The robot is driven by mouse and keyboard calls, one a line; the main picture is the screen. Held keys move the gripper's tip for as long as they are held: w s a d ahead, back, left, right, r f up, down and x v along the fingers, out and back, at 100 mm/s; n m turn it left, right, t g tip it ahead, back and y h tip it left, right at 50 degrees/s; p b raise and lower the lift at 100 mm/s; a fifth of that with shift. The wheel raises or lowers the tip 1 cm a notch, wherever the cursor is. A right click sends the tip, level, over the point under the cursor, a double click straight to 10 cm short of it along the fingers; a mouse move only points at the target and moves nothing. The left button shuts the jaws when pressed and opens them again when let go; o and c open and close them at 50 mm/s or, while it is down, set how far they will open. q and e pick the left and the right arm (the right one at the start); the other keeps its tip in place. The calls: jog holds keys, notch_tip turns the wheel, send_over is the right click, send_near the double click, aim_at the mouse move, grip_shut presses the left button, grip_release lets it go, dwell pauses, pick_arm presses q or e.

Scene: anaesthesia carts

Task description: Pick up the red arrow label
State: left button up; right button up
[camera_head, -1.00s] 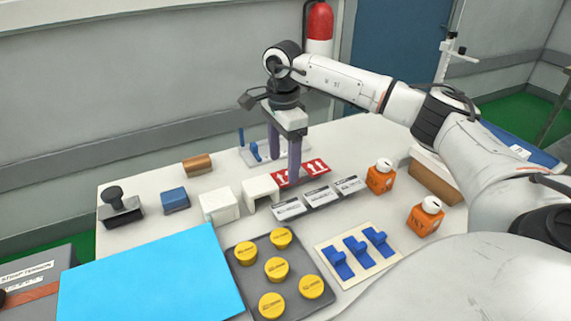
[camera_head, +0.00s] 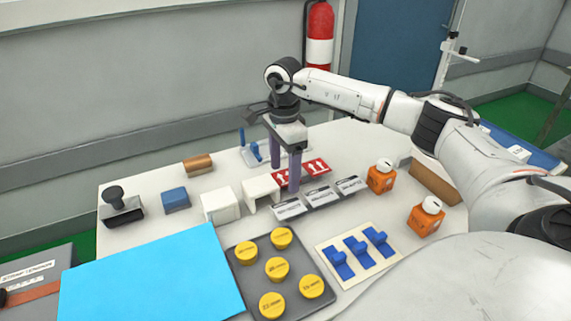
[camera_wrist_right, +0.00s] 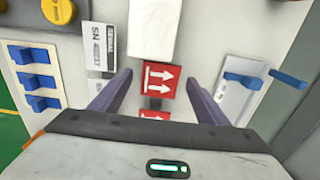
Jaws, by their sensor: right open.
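The red arrow label (camera_head: 315,168) with white arrows lies on the white table, just behind a row of white cards. My right gripper (camera_head: 285,178) points down over it with its two purple fingers apart. One finger hides part of the red area in the head view. In the right wrist view a red square with white arrows (camera_wrist_right: 160,78) lies between the fingers of the right gripper (camera_wrist_right: 159,82), and nothing is held. A second red piece (camera_wrist_right: 155,115) shows below it, partly hidden by the gripper body. I cannot tell whether the fingertips touch the table. My left gripper is not in view.
White printed cards (camera_head: 322,197) lie close in front of the label. A white block (camera_head: 261,190) stands to its left. A blue-pegged stand (camera_head: 249,154) is behind. Orange boxes (camera_head: 381,178) stand to the right, and a grey tray with yellow caps (camera_head: 244,276) is in front.

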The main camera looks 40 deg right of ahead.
jog(key=c, duration=1.1)
jog(key=shift+r, duration=0.15)
